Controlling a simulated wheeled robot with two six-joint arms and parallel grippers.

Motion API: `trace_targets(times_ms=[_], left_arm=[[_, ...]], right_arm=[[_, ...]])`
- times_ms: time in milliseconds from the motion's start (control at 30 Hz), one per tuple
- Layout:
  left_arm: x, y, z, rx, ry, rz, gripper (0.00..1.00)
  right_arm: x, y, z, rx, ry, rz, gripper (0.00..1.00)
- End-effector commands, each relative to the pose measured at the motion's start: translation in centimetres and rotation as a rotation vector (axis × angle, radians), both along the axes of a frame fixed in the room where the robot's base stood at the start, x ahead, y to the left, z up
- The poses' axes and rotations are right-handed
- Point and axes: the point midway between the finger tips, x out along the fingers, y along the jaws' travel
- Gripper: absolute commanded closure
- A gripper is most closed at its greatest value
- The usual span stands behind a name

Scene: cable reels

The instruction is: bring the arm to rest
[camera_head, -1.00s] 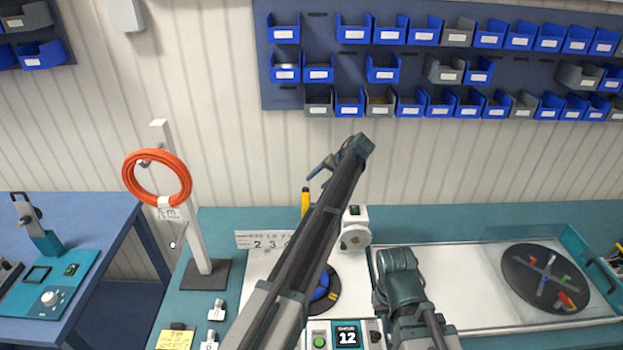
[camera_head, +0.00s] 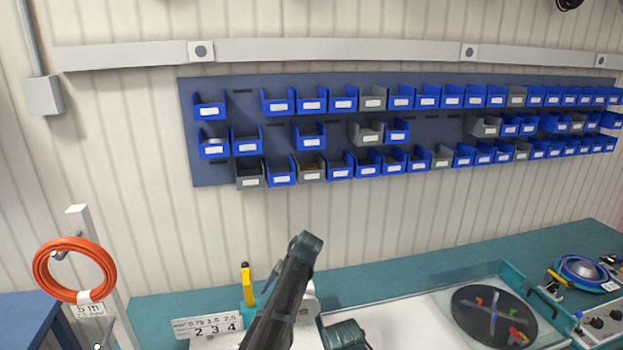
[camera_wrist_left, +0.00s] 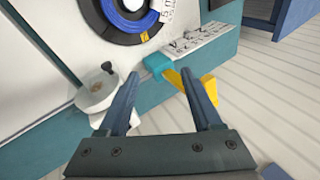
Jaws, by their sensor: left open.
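My left arm (camera_head: 285,300) reaches up from the bottom of the head view, over the teal bench. Its gripper is mostly hidden there behind the arm. In the left wrist view my left gripper (camera_wrist_left: 160,82) shows two blue-grey fingers spread apart with nothing between them. Beyond the fingers are a yellow-handled tool (camera_wrist_left: 198,88) in a teal holder (camera_wrist_left: 158,66) and a white round part (camera_wrist_left: 97,93). I cannot tell whether the fingers touch any of these. My right gripper is not in view.
An orange cable coil (camera_head: 75,270) hangs on a white post at left. A number strip (camera_head: 207,327) stands on the bench near the yellow tool (camera_head: 248,285). A dark turntable (camera_head: 493,316) sits at right. Blue and grey bins (camera_head: 312,100) line the wall panel.

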Motion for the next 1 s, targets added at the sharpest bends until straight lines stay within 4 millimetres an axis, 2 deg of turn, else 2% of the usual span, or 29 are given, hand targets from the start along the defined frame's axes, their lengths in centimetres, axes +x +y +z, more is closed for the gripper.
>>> trace_targets(times_ms=[33,200,300,433,500,633,1000], left_arm=[[-5.1,-1.1,-2.7,-0.036,0.025,-0.035,0.34],[-15.9,-4.6,-7.2,-0.162,0.108,-0.151,0.34],[-21.6,-6.1,-9.4,-0.229,0.153,-0.217,0.34],[-27.3,-7.5,-11.3,-0.297,0.197,-0.285,0.34],[-29.4,-7.9,-11.9,-0.324,0.214,-0.313,0.34],[-31.5,-8.5,-12.4,-0.353,0.233,-0.341,0.34],[-31.7,-8.7,-12.4,-0.36,0.238,-0.348,0.34]], right_arm=[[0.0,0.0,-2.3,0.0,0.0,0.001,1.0],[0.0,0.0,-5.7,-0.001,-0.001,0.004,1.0],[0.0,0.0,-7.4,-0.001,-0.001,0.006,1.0],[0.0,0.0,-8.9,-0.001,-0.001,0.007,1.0],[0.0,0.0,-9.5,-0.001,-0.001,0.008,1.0],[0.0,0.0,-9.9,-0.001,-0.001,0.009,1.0],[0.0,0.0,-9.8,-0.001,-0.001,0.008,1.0]])
